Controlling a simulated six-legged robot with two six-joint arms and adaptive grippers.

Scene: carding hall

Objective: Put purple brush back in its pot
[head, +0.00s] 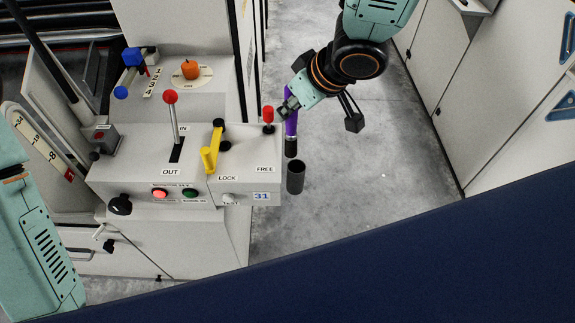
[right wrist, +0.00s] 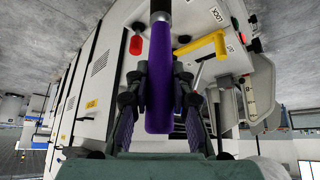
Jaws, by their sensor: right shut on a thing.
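The purple brush (head: 291,112) hangs upright, its dark end pointing down, just above the pot. My right gripper (head: 287,107) is shut on its purple handle. In the right wrist view the brush (right wrist: 159,85) lies between both fingers of my right gripper (right wrist: 160,75), its dark part toward the top edge. The pot (head: 296,178) is a dark, open-topped cylinder at the right side of the machine's control box. A small gap shows between the brush's lower end and the pot's rim. I cannot make out the pot in the wrist view. My left gripper is out of view.
The control box (head: 150,190) stands left of the pot, with a red-knobbed lever (head: 170,97), a yellow handle (head: 210,155) and a small red knob (head: 268,113) close to my right gripper. Bare floor (head: 380,170) lies to the right, before pale cabinets (head: 510,90).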

